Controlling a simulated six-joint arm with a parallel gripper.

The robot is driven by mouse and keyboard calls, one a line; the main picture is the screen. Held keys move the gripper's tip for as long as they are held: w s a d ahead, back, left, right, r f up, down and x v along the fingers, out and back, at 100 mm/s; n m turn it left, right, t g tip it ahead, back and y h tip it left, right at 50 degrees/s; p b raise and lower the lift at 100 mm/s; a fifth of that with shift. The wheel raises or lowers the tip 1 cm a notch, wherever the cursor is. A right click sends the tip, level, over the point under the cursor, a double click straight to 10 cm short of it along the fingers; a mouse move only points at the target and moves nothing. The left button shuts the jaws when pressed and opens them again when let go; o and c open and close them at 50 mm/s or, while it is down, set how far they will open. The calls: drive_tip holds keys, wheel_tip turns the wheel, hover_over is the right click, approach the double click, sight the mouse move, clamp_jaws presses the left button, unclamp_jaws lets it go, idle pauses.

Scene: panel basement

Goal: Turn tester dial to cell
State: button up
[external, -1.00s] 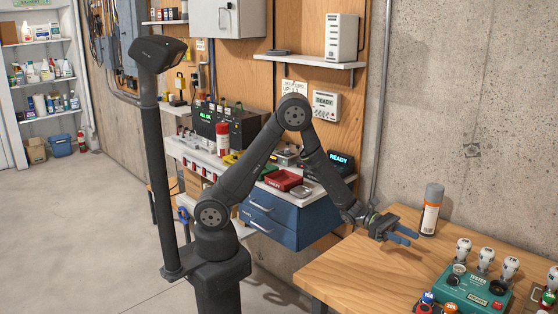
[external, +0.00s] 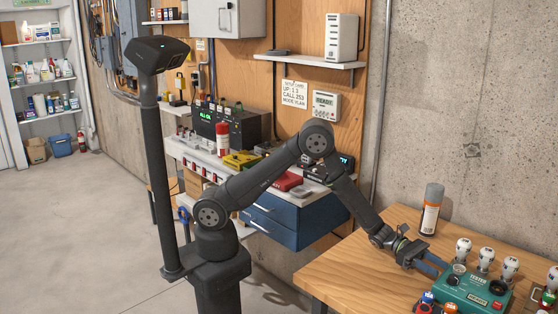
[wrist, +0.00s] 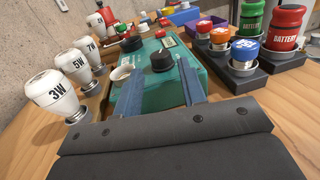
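The tester is a teal box (external: 472,289) on the wooden bench at the lower right, with a small display and a red button. In the wrist view its teal top (wrist: 158,100) fills the middle. A black round knob (wrist: 162,61) stands on it, just beyond and between my fingertips; a second black knob (wrist: 131,43) sits farther off. I cannot read any dial markings or the word cell. My gripper (external: 440,266) is low over the tester's left side. In the wrist view its two blue fingers (wrist: 160,77) are apart with nothing held. Whether they touch the tester is unclear.
White bulbs (wrist: 60,92) in holders line the tester's left side in the wrist view. A spray can (external: 431,210) stands at the bench's back. The bench's left part is clear.

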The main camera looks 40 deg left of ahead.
sight(447, 279)
drive_tip(key=d, duration=0.5)
drive_tip(key=shift+s, duration=0.4)
drive_tip(key=c, duration=0.7)
drive_tip(key=shift+w+g, duration=0.1)
drive_tip(key=shift+g, duration=0.2)
drive_tip(key=shift+m+g, duration=0.7)
drive_tip(key=shift+g, duration=0.1)
